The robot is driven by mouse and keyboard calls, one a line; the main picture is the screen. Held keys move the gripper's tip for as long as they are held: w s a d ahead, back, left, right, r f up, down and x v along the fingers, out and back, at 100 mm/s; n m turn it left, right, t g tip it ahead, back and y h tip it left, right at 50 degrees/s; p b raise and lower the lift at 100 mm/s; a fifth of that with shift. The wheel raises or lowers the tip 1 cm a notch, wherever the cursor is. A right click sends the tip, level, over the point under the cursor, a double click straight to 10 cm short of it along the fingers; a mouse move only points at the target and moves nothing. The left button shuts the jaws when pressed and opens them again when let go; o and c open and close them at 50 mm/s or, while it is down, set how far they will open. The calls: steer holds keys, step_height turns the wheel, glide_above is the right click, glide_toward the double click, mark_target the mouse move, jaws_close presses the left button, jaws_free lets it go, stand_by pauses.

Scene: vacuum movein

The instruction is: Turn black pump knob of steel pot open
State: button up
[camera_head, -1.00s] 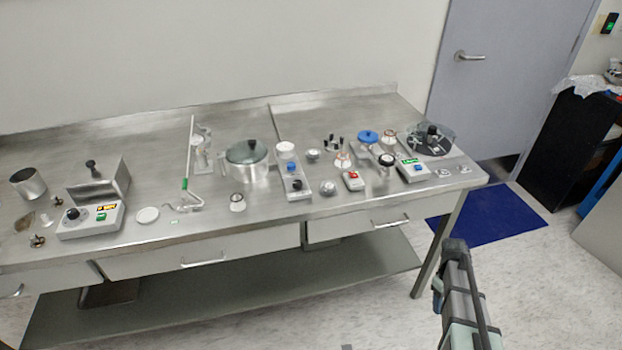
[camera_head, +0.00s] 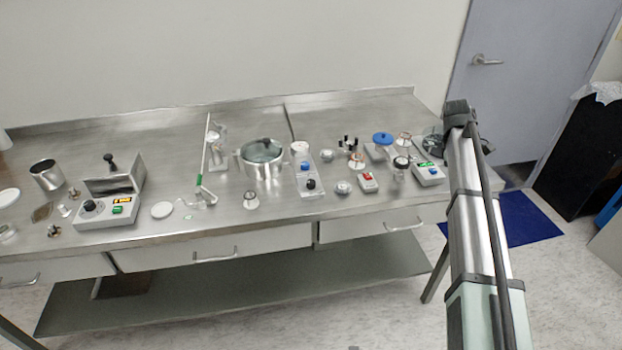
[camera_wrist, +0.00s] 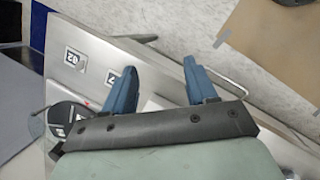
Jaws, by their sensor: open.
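A steel pot (camera_head: 261,172) with a glass lid stands mid-table in the head view. Right of it is a pale pump block (camera_head: 306,163) with a blue knob (camera_head: 305,167) and, at its front, a black knob (camera_head: 311,184). Whether the black knob is open or shut is too small to tell. My gripper (camera_wrist: 160,66) shows in the wrist view, its two blue fingers spread and empty over the table's metal edge. In the head view my arm stands at the right, well apart from the pot and knob. The wrist view shows neither the pot nor the black knob.
A control box (camera_head: 105,211) stands at the left. A grey box with a red button (camera_head: 368,182) and a green-display box (camera_head: 428,173) are right of the pump block. A green-tipped thin stand (camera_head: 203,165) is left of the pot. The table's front strip is mostly clear.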

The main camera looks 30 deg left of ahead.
steer(key=a+r+n, duration=0.1)
steer(key=a+r, duration=0.5)
steer(key=r, duration=0.1)
step_height(320, 180, up, 4)
steer(key=n+y, duration=0.3)
steer(key=y, duration=0.1)
glide_above(311, 182)
steer(key=shift+g, duration=0.4)
step_height(311, 182, down, 13)
steer(key=shift+a+f, duration=0.1)
steer(key=c, duration=1.1)
